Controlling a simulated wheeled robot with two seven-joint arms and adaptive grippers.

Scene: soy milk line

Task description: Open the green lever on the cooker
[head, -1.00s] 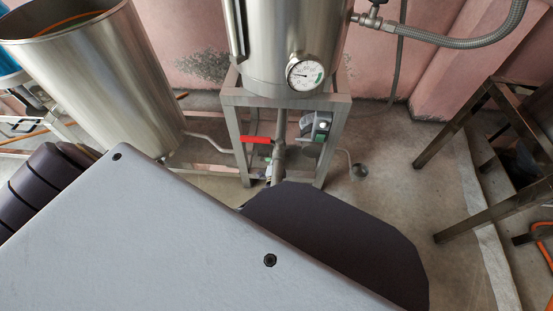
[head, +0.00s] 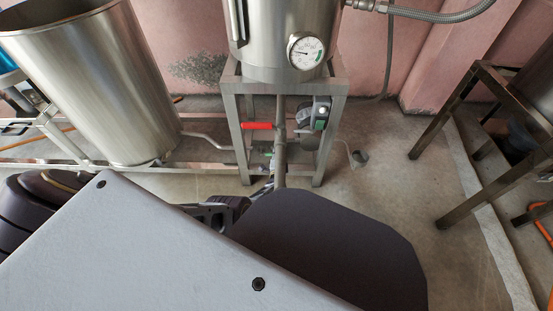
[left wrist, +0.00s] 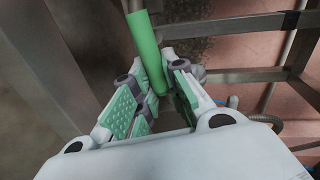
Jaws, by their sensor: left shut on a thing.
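The green lever (left wrist: 147,50) is a bright green bar in the left wrist view, with its lower end between the fingers of my left gripper (left wrist: 166,75). The gripper is shut on it. In the head view, part of the left gripper (head: 264,190) shows low in front of the cooker (head: 275,45). The green lever is mostly hidden there; a small green bit shows near the pipe. The cooker is a steel vessel with a round gauge (head: 306,51) on a steel frame. My right gripper is not in view.
A red lever (head: 257,126) sticks out left of the vertical pipe (head: 280,145), above the gripper. A dark box with a green front (head: 320,118) is right of the pipe. A large steel tank (head: 100,85) stands at left, and a steel stand (head: 447,118) at right.

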